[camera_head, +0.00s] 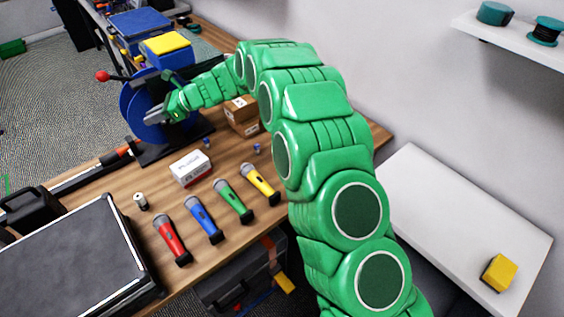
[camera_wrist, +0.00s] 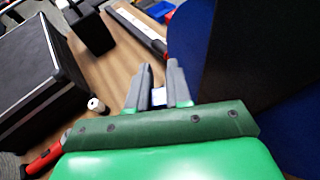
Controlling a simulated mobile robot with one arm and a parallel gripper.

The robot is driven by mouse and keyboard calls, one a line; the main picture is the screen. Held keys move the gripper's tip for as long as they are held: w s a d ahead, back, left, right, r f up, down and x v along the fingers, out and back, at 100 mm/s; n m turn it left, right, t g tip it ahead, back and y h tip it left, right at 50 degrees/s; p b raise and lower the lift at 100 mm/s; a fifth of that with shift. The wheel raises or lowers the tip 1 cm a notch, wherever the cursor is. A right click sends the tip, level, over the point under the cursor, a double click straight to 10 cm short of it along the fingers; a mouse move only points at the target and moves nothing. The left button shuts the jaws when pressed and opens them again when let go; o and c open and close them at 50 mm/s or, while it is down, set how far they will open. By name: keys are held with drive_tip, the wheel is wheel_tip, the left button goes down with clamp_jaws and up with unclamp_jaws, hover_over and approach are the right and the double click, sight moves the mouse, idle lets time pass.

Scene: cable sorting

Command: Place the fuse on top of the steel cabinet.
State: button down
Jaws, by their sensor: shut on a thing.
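My gripper (camera_head: 156,115) is at the far left end of my arm, in front of the blue disc. In the wrist view my gripper (camera_wrist: 159,70) is shut on a small white and bluish thing between its fingers (camera_wrist: 158,97), likely the fuse. It is mostly hidden, and I cannot make it out in the head view. A pale flat top (camera_head: 440,215) at the lower right may be the steel cabinet. It is far from my gripper, with my arm between them.
The wooden table (camera_head: 120,180) holds a blue wheel machine (camera_head: 135,108), a dark case (camera_head: 70,255), a white box (camera_head: 190,167), a cardboard box (camera_head: 242,115) and several microphones (camera_head: 203,220). A yellow block (camera_head: 499,272) sits on the pale top, otherwise bare. A wall shelf (camera_head: 520,40) is above.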

drive_tip(key=w+d+m+t, duration=0.2)
drive_tip(key=w+d, duration=0.2)
drive_tip(key=d, duration=1.1)
drive_tip(key=w+d+f+m+t, duration=0.1)
drive_tip(key=w+d+m+t, duration=0.2)
drive_tip(key=d, duration=1.1)
drive_tip(key=w+d+m+t, duration=0.15)
drive_tip(key=w+d, duration=0.35)
drive_tip(key=d, duration=1)
drive_tip(key=s+d+r+m+t+h, duration=0.1)
drive_tip(key=s+d+m+t, duration=0.1)
drive_tip(key=s+d, duration=0.65)
drive_tip(key=s+d+m+t+h, duration=0.1)
drive_tip(key=s+d+t+h, duration=0.15)
drive_tip(key=d, duration=1.05)
drive_tip(key=s+d+r+m+t, duration=0.1)
drive_tip(key=s+d+m, duration=0.1)
drive_tip(key=s+d, duration=0.7)
hover_over(406, 162)
drive_tip(key=s, duration=0.1)
wheel_tip(406, 162, down, 13)
drive_tip(key=shift+a+f, duration=0.1)
drive_tip(key=shift+w+f, duration=0.5)
drive_tip(key=shift+f, duration=1.75)
